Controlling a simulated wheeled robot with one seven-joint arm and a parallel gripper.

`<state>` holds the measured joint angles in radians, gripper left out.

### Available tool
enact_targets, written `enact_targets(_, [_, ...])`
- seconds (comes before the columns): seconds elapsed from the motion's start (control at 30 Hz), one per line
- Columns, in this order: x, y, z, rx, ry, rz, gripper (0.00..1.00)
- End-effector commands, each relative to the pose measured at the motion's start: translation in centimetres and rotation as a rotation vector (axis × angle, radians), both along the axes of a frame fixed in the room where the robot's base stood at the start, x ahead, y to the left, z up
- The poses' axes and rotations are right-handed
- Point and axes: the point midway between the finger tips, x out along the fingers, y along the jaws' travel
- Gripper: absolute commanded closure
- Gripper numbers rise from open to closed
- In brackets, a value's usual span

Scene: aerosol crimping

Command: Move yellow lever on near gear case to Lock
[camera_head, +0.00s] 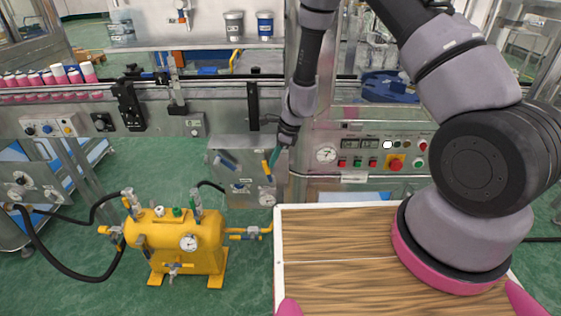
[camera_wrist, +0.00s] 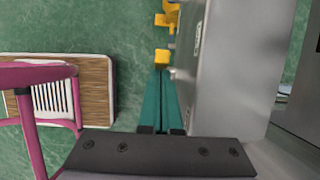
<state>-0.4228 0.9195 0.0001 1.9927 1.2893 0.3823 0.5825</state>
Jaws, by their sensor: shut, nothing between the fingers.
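The grey metal case (camera_head: 222,178) stands behind the yellow tank, left of the control panel. In the wrist view the shut fingers (camera_wrist: 162,70) run along the grey case wall (camera_wrist: 225,70). A yellow piece (camera_wrist: 162,56) shows just beyond the fingertips; I cannot tell if they touch. Lock markings are not readable.
A yellow tank (camera_head: 175,245) with hoses and a gauge stands on the green floor at front left. A control panel (camera_head: 375,155) with buttons is to the right. My wooden-topped base fills the lower right. A conveyor with pink cans (camera_head: 60,75) runs behind.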

Motion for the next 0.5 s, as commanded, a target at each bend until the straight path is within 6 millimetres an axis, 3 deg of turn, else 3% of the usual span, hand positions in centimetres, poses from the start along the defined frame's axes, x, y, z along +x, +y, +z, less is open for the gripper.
enact_targets(0.5, [0.1, 3.5, -0.3, 0.002, 0.0, 0.002, 1.0])
